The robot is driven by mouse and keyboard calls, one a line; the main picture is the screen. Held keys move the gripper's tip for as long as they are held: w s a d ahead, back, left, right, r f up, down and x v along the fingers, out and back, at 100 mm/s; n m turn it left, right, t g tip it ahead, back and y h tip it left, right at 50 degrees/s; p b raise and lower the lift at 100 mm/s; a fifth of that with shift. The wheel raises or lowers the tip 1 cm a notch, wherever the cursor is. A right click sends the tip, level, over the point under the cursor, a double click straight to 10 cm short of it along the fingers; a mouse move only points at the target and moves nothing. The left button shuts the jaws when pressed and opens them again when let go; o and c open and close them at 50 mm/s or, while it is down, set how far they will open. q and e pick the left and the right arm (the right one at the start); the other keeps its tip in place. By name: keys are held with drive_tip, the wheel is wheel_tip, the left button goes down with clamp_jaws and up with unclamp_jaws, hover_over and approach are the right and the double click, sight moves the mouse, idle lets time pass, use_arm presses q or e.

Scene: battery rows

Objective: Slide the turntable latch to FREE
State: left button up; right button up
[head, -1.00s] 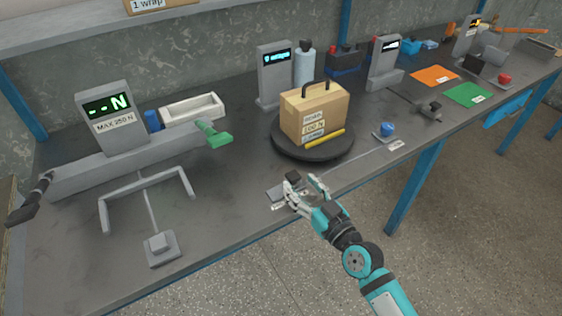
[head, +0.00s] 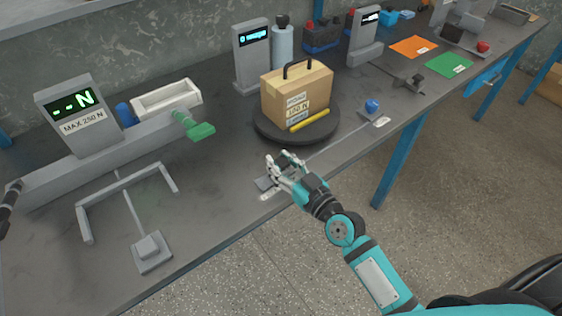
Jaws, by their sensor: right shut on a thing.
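The turntable (head: 262,130) is a dark round disc carrying a cardboard box (head: 290,95) with a black handle and a yellow stick (head: 309,120). In front of it, near the table's front edge, a thin rail (head: 335,135) runs from a small grey plate (head: 264,183) up right to a blue knob (head: 372,106). Small white labels lie at both ends, too small to read. My right gripper (head: 284,161) is at the plate end, its fingers shut on the latch's dark knob, which they mostly hide.
A force gauge (head: 78,115) with a long grey beam and green handle (head: 200,131) stands at left. A white tray (head: 166,99) is behind it. A grey display post (head: 252,55) stands behind the turntable. Orange (head: 413,47) and green (head: 449,63) mats lie further right.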

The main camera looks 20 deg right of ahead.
sight(265, 181)
clamp_jaws()
drive_tip(key=a, duration=0.1)
drive_tip(key=s+a+p, duration=0.1)
drive_tip(key=a+p, duration=0.1)
drive_tip(key=a, duration=0.1)
drive_tip(key=shift+s, duration=0.25)
drive_tip(key=shift+s+a, duration=0.1)
drive_tip(key=shift+a, duration=0.2)
drive_tip(key=o, duration=0.9)
unclamp_jaws()
